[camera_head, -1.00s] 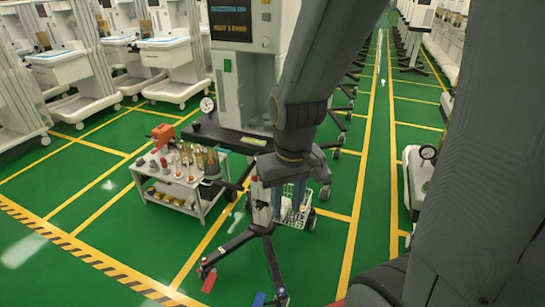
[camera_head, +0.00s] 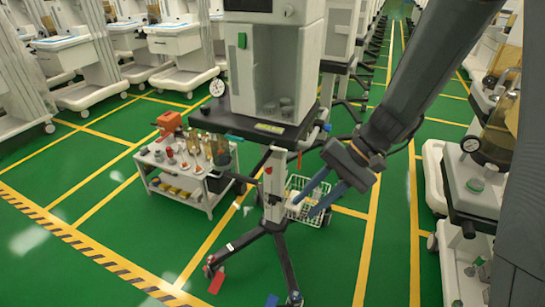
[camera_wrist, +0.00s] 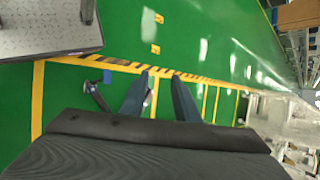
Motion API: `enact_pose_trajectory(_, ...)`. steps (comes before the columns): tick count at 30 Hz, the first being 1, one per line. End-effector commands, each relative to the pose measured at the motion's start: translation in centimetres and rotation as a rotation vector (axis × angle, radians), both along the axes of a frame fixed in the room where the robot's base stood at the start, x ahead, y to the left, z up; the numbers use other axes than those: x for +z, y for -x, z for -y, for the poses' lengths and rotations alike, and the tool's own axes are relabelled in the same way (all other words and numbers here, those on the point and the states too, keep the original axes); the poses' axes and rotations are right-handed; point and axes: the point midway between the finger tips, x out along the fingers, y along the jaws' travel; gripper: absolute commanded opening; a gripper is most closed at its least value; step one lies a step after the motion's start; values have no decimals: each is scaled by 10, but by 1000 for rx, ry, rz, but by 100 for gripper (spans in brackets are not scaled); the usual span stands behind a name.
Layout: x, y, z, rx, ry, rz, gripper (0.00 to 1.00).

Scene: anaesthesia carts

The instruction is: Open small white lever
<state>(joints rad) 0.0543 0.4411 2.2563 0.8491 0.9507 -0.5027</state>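I cannot pick out a small white lever for certain in either view. Small red and white parts show on the column under the worktop, too small to identify. My gripper (camera_head: 306,206) is to the right of this column, below worktop height, in front of a white wire basket. Its two blue-grey fingers are apart with nothing between them. They also show apart in the wrist view (camera_wrist: 159,74), over the green floor.
A low white trolley (camera_head: 205,198) with bottles and an orange tool stands left of the column. The wire basket (camera_head: 318,215) is behind my fingers. Cart legs with red (camera_head: 216,282) and blue pedals spread at the front. Another cart (camera_head: 478,190) stands at the right.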

Motion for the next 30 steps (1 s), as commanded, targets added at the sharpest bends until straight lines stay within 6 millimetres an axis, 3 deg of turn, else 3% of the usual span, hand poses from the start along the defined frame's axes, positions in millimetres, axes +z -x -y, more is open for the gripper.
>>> enact_pose_trajectory(1,-19,-25,-15,-42,-102,-13,29)
enact_pose_trajectory(6,-36,-119,-55,-204,-468,62,29)
enact_pose_trajectory(9,-42,-173,-58,-304,-637,154,29)
enact_pose_trajectory(12,-45,-212,-53,-380,-749,244,29)
enact_pose_trajectory(15,-46,-235,-47,-429,-812,308,29)
enact_pose_trajectory(20,-45,-251,-45,-460,-849,352,29)
enact_pose_trajectory(30,-44,-266,-90,-461,-851,352,29)
